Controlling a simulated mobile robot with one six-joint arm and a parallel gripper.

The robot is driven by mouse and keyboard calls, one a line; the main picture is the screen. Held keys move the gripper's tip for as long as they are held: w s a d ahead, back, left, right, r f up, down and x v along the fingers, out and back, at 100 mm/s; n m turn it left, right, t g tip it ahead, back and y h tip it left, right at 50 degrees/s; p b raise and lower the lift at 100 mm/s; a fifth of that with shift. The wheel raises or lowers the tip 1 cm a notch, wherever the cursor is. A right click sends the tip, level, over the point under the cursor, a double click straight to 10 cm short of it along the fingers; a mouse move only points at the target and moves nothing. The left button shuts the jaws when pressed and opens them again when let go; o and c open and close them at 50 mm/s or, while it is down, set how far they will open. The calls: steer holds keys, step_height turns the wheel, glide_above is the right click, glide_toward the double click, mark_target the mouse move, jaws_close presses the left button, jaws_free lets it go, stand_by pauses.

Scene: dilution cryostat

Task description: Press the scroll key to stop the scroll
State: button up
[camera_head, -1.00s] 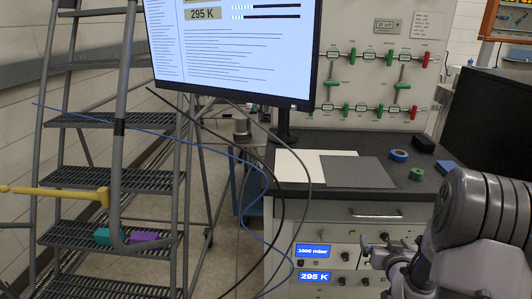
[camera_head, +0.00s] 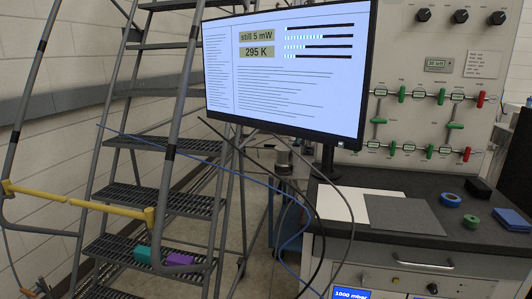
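The monitor (camera_head: 285,85) stands at the back left of the dark bench. Its screen shows lines of small text, boxes reading "still 5 mW" and "295 K", and several striped bars. I cannot make out a scroll key in this view. The front panel below the bench shows the top of a blue display (camera_head: 352,293) reading "1000 mbar", cut by the bottom edge, with a dark knob beside it. My gripper is not in view.
On the bench (camera_head: 345,172) lie a white sheet (camera_head: 338,205), a grey mat (camera_head: 405,215), blue tape (camera_head: 451,200), green tape (camera_head: 472,221) and a blue block (camera_head: 512,220). Cables hang before the bench's left side. A step ladder (camera_head: 160,205) stands left. A valve panel (camera_head: 420,90) is behind.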

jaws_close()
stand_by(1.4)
